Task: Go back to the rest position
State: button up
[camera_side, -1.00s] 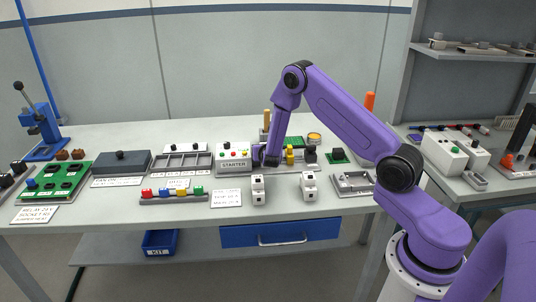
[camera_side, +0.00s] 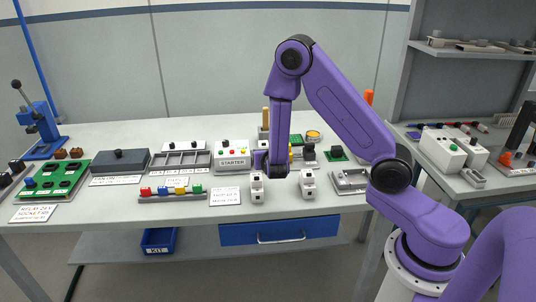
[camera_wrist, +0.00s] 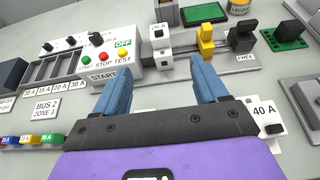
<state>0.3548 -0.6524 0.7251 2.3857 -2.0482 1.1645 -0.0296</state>
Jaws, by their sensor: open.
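My gripper (camera_wrist: 160,68) is open in the wrist view, with two blue fingers well apart and nothing between them. In the side view my gripper (camera_side: 259,162) is beside the starter box and above the bench, partly hidden by my own purple arm. The white starter box (camera_side: 232,152) also shows in the wrist view (camera_wrist: 90,55), up and left of the fingers. A rail (camera_wrist: 192,66) with a yellow clip (camera_wrist: 206,42) and a black block (camera_wrist: 242,38) lies beyond the fingers.
Two white breaker blocks (camera_side: 257,188) (camera_side: 307,184) stand near the bench's front edge. A strip of coloured blocks (camera_side: 172,193), a compartment tray (camera_side: 183,163) and a green socket board (camera_side: 58,179) lie to the left. A green pad (camera_side: 336,153) lies right of my gripper.

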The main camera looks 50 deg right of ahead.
jog(key=s+a+r+m+g, duration=0.35)
jog(key=s+r+m, duration=0.25)
jog(key=s+m, duration=0.25)
jog(key=s+a+r+m+g+y, duration=0.1)
jog(key=s+a+m+g+y, duration=0.2)
jog(key=s, duration=0.9)
jog(key=s+a+r+m+g+y, duration=0.2)
jog(key=s+a+y, duration=0.5)
jog(key=s, duration=0.5)
jog(key=shift+s+a+r+m+g, duration=0.25)
jog(key=shift+a+m+g, duration=0.2)
jog(key=shift+a, duration=0.65)
